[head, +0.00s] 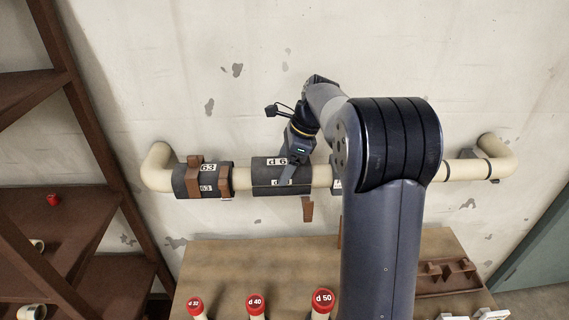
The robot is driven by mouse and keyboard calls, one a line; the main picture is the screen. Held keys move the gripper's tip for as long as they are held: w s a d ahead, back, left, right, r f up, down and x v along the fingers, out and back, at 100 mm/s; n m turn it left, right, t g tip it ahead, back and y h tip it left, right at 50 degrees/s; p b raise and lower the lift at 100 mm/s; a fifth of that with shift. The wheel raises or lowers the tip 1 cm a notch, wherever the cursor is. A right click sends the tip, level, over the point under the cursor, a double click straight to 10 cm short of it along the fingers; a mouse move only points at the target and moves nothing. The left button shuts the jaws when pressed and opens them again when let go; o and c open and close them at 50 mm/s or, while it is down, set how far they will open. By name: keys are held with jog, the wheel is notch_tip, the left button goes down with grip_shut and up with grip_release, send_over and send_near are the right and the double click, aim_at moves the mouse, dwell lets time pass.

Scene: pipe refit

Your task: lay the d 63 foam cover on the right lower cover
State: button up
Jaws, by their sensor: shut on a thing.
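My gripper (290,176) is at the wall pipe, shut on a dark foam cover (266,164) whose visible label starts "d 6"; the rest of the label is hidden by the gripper. This cover lies along the upper side of the pipe. Directly below it is a dark lower cover (264,189) with a partly hidden label. A thin seam shows between the two, and I cannot tell if they touch. Another dark cover (336,186) shows further right, mostly hidden behind my arm.
The cream pipe (322,175) runs along the wall. Dark covers marked 63 (207,178) with brown straps (194,177) sit at its left. A brown piece (307,209) hangs below it. Red-capped d 32, d 40 and d 50 pieces (255,302) stand by the bench (230,262). Shelves (75,215) stand left.

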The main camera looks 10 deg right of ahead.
jog(key=shift+f, duration=0.5)
jog(key=o, duration=1.1)
jog(key=shift+o, duration=0.2)
jog(key=shift+r, duration=0.15)
jog(key=shift+r+p, duration=0.45)
jog(key=shift+r, duration=3.2)
jog(key=shift+f+b, duration=0.55)
jog(key=shift+f, duration=3.2)
